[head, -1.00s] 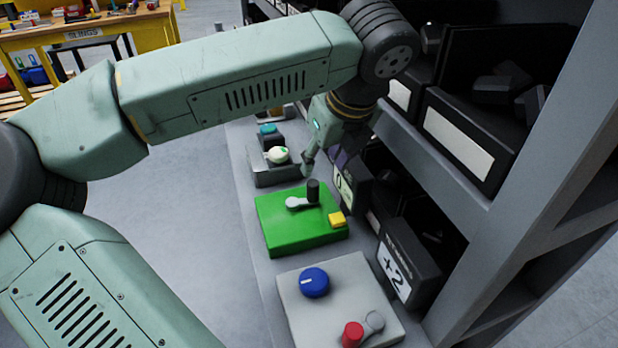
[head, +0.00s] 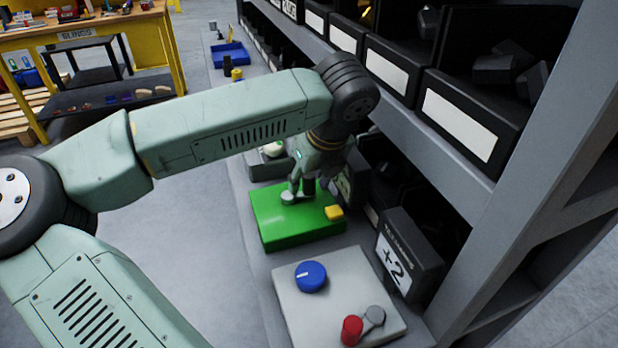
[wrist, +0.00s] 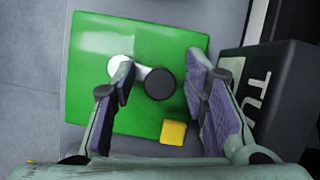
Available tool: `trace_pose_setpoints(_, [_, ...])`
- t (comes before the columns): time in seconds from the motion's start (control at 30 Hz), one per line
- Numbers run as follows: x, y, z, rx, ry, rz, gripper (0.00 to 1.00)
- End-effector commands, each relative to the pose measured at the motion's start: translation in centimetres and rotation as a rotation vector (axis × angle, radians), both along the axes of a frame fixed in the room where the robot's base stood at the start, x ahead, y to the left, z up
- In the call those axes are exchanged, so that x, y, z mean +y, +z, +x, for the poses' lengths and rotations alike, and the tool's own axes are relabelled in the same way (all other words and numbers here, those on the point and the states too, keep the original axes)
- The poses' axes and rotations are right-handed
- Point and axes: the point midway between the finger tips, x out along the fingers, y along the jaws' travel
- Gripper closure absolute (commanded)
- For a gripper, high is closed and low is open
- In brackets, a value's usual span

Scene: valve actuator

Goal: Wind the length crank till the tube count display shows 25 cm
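A green box (head: 285,232) carries a crank with a pale hub (head: 288,198) and an upright black handle (head: 308,187). In the wrist view the handle (wrist: 159,84) lies to the right of the hub (wrist: 120,67). My gripper (head: 303,188) is lowered over the crank. Its fingers (wrist: 160,88) are apart, one on each side of the handle, with gaps visible. A yellow button (head: 334,212) sits on the box corner. A dark display housing (wrist: 268,95) beside the box shows only the letters "TU"; its reading is hidden behind my gripper in the head view.
A pale box (head: 335,295) in front has a blue knob (head: 311,276) and a red-handled crank (head: 352,330). A display (head: 397,265) beside it reads "+2". Shelves with dark bins (head: 465,115) rise on the right. Open floor lies left of the bench.

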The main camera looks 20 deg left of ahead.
Motion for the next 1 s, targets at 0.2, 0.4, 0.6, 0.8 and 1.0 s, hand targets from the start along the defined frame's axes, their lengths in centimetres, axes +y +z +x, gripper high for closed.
trace_pose_setpoints(0.2, [-0.01,0.02,-0.01,0.000,0.000,0.000,0.74])
trace_pose_setpoints(0.4, [-0.01,0.03,-0.01,0.000,0.000,0.000,0.88])
trace_pose_setpoints(0.6, [-0.01,0.03,-0.01,0.000,0.000,0.000,1.00])
trace_pose_setpoints(0.8, [-0.01,-0.01,-0.01,0.000,-0.002,0.000,1.00])
trace_pose_setpoints(1.0, [-0.07,-0.25,-0.17,-0.002,-0.042,0.001,1.00])
